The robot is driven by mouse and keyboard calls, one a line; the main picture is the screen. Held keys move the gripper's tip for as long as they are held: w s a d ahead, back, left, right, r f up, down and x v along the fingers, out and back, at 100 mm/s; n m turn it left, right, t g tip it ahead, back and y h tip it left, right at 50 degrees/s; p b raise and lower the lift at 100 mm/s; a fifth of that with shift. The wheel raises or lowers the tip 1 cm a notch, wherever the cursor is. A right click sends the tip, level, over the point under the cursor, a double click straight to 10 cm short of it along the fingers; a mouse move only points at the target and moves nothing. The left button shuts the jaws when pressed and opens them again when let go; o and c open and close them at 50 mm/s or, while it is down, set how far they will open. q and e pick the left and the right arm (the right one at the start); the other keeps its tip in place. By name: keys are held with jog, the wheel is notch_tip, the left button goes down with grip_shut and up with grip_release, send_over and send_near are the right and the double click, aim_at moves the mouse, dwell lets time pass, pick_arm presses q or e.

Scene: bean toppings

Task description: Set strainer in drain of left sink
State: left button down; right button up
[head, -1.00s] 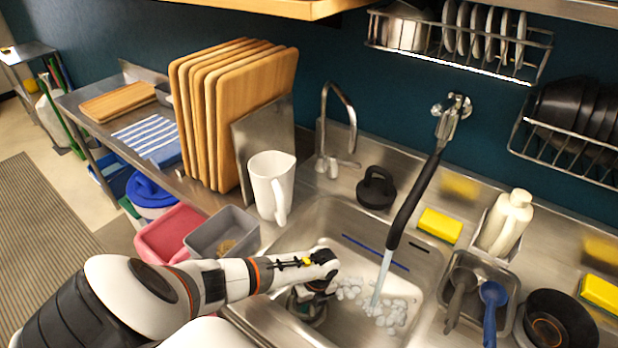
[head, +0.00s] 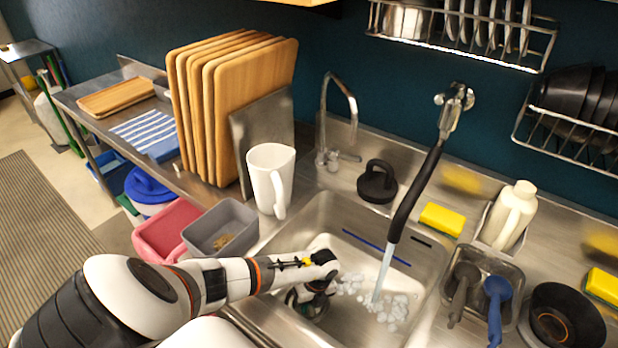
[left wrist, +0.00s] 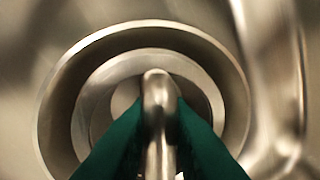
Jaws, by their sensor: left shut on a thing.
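My left gripper (head: 314,294) reaches down into the left part of the metal sink (head: 335,210). In the left wrist view its green fingers (left wrist: 158,130) are shut on the upright metal knob of the strainer (left wrist: 157,85). The round strainer body shows behind the fingers, inside the wider circular rim of the drain (left wrist: 52,120). The strainer looks roughly centred in the drain; I cannot tell whether it is fully seated. In the head view the gripper mostly hides the strainer and drain. My right gripper is not in view.
A faucet hose (head: 415,195) sends water into the sink to the right of my gripper, among clear lumps (head: 388,308). A black plug-like object (head: 377,182) stands behind the sink. A white pitcher (head: 268,175) and grey bin (head: 222,228) are to the left.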

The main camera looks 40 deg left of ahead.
pick_arm(q)
jog(key=shift+f, duration=0.25)
jog(key=c, duration=1.3)
grip_release()
jog(key=shift+o, duration=0.2)
jog(key=s+a+p+v, duration=0.1)
jog(key=p+v, duration=0.6)
jog(key=v, duration=0.7)
jog(key=s+a+r+p+v, duration=0.1)
jog(key=s+p+v, duration=0.3)
jog(key=v, duration=1.1)
jog(key=r+p, duration=0.1)
jog(key=p, duration=0.2)
jog(key=shift+s+a, duration=0.25)
jog(key=shift+f, duration=0.1)
